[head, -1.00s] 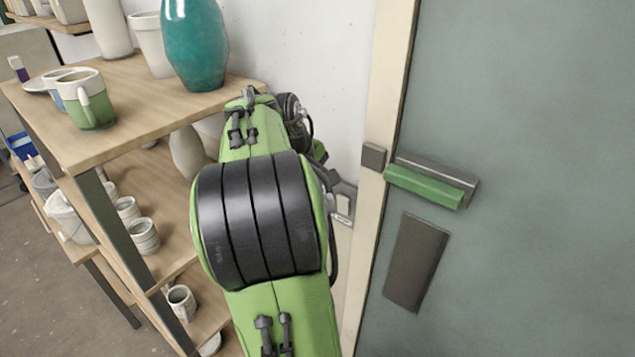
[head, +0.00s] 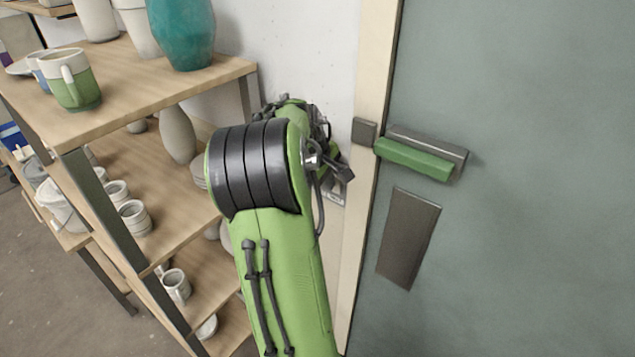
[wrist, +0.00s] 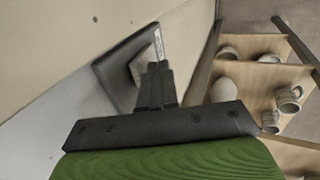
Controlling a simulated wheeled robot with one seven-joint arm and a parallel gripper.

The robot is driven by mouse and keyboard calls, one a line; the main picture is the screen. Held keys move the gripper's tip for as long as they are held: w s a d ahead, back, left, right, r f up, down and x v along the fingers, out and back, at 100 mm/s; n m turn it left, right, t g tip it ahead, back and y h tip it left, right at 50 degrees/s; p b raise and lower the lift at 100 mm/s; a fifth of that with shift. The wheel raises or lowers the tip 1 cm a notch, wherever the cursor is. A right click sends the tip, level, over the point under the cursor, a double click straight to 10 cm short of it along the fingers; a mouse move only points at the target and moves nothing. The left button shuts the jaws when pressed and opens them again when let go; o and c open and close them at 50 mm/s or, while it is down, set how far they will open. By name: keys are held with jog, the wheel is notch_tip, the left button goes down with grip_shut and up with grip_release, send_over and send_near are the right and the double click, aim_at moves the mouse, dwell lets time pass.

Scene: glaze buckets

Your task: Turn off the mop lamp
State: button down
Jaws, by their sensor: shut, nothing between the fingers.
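A wall switch (wrist: 112,66) shows in the wrist view as a dark square frame with a lighter rocker and a small label strip. In the head view a small part of the switch plate (head: 336,197) shows beside the door frame, mostly behind my arm. My gripper (wrist: 157,67) is shut and empty. Its fingertips overlap the right part of the switch in the wrist view; I cannot tell whether they touch it. The label is too small to read. No lamp is in view.
A wooden shelf (head: 190,83) with mugs, pots and a teal vase (head: 182,32) stands left of my arm. A grey-green door (head: 540,200) with a green push bar (head: 415,158) is on the right. The white wall lies between them.

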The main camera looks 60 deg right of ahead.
jog(key=shift+s+d+r, duration=0.1)
jog(key=shift+d, duration=0.2)
jog(key=shift+d+r+p, duration=0.25)
jog(key=shift+r+p, duration=0.25)
jog(key=shift+p, duration=0.05)
jog(key=shift+d+r+p, duration=0.2)
jog(key=shift+r+p, duration=0.25)
jog(key=shift+p, duration=0.05)
